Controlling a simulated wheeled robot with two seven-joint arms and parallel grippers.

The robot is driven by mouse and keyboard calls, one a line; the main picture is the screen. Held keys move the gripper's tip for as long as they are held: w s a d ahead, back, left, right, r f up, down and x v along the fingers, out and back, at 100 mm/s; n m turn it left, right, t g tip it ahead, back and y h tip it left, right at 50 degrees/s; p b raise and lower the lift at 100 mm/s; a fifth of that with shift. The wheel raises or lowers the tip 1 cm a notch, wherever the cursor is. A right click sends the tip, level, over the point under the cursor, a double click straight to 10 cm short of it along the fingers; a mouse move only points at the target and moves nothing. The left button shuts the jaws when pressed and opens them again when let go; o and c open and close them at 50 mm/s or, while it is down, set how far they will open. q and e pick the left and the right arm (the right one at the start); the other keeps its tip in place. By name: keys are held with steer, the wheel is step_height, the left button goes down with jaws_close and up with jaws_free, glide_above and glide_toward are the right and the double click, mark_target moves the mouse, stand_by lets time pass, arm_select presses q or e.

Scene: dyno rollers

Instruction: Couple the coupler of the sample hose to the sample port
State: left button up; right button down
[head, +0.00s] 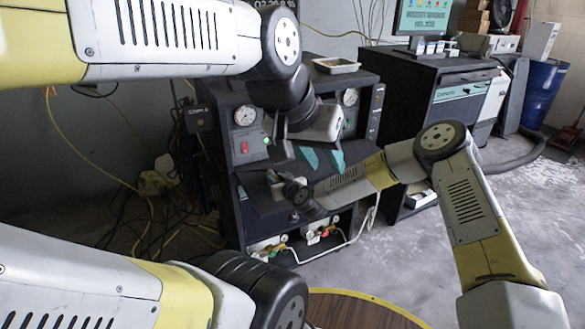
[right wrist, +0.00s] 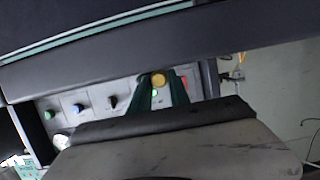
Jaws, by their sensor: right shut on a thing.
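My right gripper (head: 273,181) reaches from the right to the dark cabinet's front, above its lower shelf. In the right wrist view its teal fingers (right wrist: 161,95) are shut on a small round yellow piece (right wrist: 158,79). This may be the coupler, but I cannot tell. My left gripper (head: 322,159) hangs in front of the cabinet, to the right of and above the right one. Its teal fingers are apart with nothing seen between them. Hose fittings with coloured parts (head: 320,236) sit low on the cabinet. I cannot make out which is the sample port.
The dark cabinet (head: 232,175) carries gauges, a red switch and a tray (head: 336,65) on top. A white hose (head: 345,241) runs along its lower front. Cables (head: 150,225) lie on the floor at left. A round wooden tabletop (head: 355,312) is at the bottom.

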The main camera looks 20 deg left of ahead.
steer(key=shift+r, duration=2.9)
